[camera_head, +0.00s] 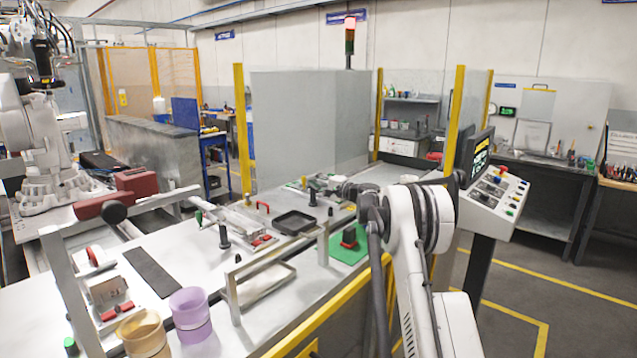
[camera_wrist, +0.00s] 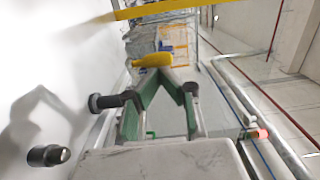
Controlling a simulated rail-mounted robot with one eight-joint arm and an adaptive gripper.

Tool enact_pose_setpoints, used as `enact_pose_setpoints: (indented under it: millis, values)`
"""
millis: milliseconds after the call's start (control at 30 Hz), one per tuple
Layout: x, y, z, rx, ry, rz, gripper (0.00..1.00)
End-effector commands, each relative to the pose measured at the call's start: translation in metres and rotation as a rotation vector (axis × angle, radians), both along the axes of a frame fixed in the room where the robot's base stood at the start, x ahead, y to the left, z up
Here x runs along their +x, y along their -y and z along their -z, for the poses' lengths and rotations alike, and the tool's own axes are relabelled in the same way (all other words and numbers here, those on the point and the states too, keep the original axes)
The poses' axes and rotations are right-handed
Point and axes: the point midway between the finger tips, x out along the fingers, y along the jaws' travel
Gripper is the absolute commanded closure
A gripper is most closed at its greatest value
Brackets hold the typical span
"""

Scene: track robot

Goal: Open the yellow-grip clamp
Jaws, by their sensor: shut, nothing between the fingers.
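In the wrist view a short yellow grip (camera_wrist: 152,60) shows just beyond my fingertips, slightly to their left. It looks like the clamp's handle; the rest of the clamp is not clear. My gripper (camera_wrist: 167,74) has green and grey fingers that meet at the tips with nothing between them. I cannot tell whether the tips touch the yellow grip. In the head view my gripper (camera_head: 308,184) is over the far part of the white table, and I cannot make out the yellow grip there.
The white table (camera_head: 200,262) holds a black tray (camera_head: 295,222), a purple cup (camera_head: 190,310), a tan cup (camera_head: 143,335) and red-handled clamps (camera_head: 262,241). Black knobs (camera_wrist: 105,101) stand left of my fingers. A metal frame (camera_head: 262,262) and a yellow rail (camera_head: 322,322) border the near side.

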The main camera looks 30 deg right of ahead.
Motion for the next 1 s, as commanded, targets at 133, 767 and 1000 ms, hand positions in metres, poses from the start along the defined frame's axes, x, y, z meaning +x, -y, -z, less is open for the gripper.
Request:
enact_pose_setpoints:
  millis: [133, 767, 1000]
  values:
    - [0.000, 0.000, 0.000, 0.000, 0.000, 0.000, 1.00]
    - [0.009, -0.014, 0.001, 0.000, 0.000, -0.001, 1.00]
    - [0.008, -0.013, 0.000, 0.000, 0.000, -0.001, 1.00]
